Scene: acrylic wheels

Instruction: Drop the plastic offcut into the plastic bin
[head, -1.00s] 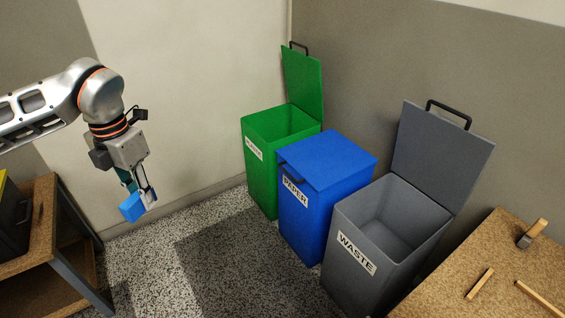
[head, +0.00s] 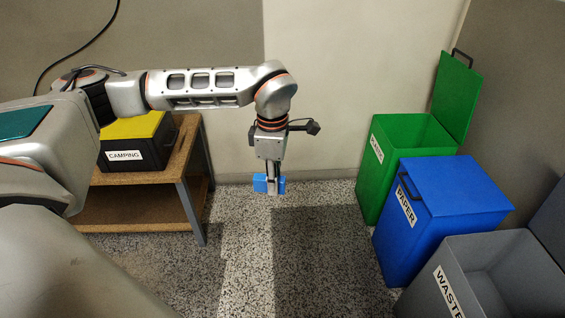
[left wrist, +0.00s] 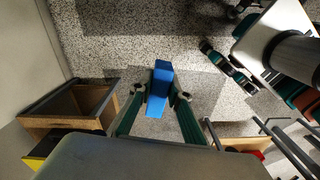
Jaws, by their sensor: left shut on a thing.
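The plastic offcut (head: 261,184) is a small bright blue block. My left gripper (head: 273,187) points down and is shut on it, in the air over the floor. In the left wrist view the offcut (left wrist: 160,84) sits between the two fingers of the gripper (left wrist: 160,93). The green bin (head: 403,164), apparently the plastic bin, stands to the right of the gripper, well apart from it. Its lid (head: 458,97) is raised and its top is open. Its white label is too small to read surely. My right gripper cannot be made out.
A blue PAPER bin (head: 443,217) with its lid shut and an open grey WASTE bin (head: 470,295) stand in front of the green bin. A wooden shelf table (head: 183,160) with a CAMPING box (head: 137,150) is at left. Floor between is clear.

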